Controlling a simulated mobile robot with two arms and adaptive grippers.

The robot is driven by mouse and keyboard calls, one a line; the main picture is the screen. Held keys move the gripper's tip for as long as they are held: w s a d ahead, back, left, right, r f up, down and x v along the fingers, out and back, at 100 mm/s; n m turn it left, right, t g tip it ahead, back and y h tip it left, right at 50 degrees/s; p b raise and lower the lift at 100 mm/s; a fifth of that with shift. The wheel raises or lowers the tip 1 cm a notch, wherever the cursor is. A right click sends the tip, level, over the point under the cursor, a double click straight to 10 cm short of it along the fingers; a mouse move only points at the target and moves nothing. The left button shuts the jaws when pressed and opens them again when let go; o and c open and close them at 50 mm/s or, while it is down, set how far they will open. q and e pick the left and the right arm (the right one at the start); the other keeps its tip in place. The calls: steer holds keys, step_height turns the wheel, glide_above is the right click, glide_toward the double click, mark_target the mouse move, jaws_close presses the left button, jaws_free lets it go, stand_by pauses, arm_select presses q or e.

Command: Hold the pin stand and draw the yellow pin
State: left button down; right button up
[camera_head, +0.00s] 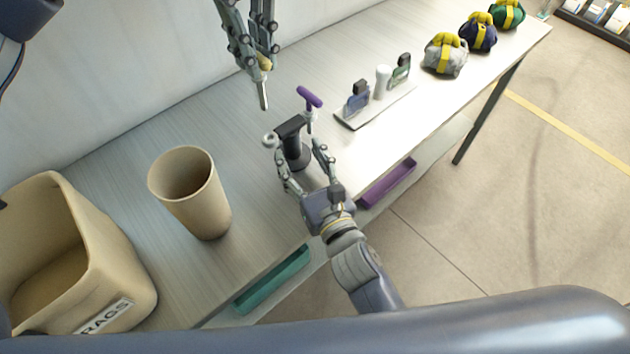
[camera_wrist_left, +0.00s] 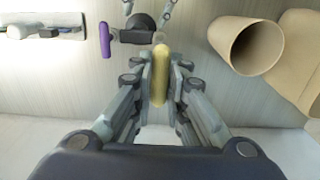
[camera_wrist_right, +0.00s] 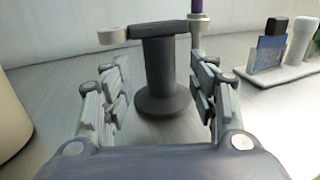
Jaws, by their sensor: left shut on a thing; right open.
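The dark pin stand (camera_head: 293,150) stands upright on the table, with a round base and a crossbar. A purple pin (camera_head: 309,97) sits at one end of the crossbar; the pale ring (camera_wrist_right: 113,36) at the other end is empty. My left gripper (camera_head: 264,66) is shut on the yellow pin (camera_wrist_left: 160,75), above the table and apart from the stand, with the pin's grey shaft pointing down. My right gripper (camera_head: 302,158) is open, its fingers on either side of the stand's post; in the right wrist view gaps show between the fingers and the post (camera_wrist_right: 163,75).
A tan cup (camera_head: 190,192) and a tan RAGS bin (camera_head: 110,250) stand to the left. A tray (camera_head: 376,108) with small bottles lies to the right of the stand. Several wrapped bags (camera_head: 445,55) sit at the far end. Teal (camera_head: 272,280) and purple (camera_head: 388,185) trays lie below the tabletop.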

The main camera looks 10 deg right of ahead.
steer(key=v, duration=0.8)
steer(key=shift+s, duration=0.15)
